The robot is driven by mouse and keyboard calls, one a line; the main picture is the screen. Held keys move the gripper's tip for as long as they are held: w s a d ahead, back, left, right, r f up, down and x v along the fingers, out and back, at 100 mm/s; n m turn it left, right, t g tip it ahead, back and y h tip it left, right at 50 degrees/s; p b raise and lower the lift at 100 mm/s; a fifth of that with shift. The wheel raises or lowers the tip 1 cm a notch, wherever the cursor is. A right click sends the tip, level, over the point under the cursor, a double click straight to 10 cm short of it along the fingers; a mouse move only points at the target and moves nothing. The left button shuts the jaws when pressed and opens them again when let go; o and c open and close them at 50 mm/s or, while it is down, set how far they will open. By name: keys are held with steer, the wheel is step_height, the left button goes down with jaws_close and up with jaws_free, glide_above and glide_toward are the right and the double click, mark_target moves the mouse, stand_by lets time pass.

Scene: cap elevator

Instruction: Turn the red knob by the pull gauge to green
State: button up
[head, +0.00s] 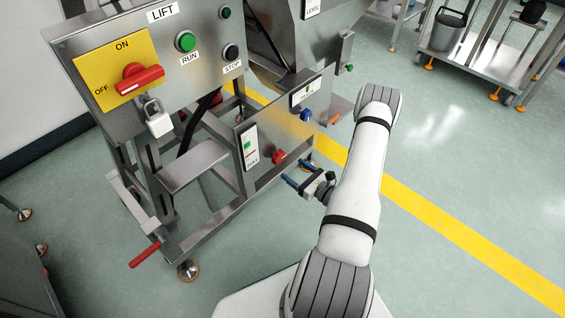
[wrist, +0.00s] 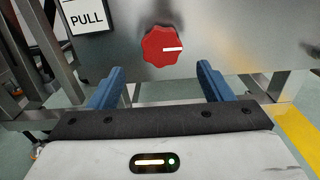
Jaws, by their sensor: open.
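The red knob (head: 278,157) sits on the lower steel panel, to the right of the pull gauge (head: 250,146). In the wrist view the red knob (wrist: 163,46) is lobed, and its white pointer line points right. The gauge's PULL label (wrist: 87,17) shows at upper left there; its scale is out of that view. In the head view the gauge has a green mark above a red one. My gripper (head: 287,171) is open, its blue fingers facing the panel. In the wrist view the fingers (wrist: 160,82) stand apart, below and either side of the knob, not touching it.
A blue knob (head: 306,115) and a second gauge (head: 306,90) are on the panel to the right. The upper panel has a red ON/OFF switch (head: 138,79), a padlock (head: 158,120) and a green RUN button (head: 185,41). A red-handled lever (head: 145,255) sticks out low left. Floor right of my arm is clear.

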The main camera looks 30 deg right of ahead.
mark_target(281, 159)
steer(key=b+x, duration=0.2)
steer(key=x, duration=0.5)
steer(key=shift+w, duration=0.15)
steer(key=c, duration=1)
steer(key=shift+m, duration=0.4)
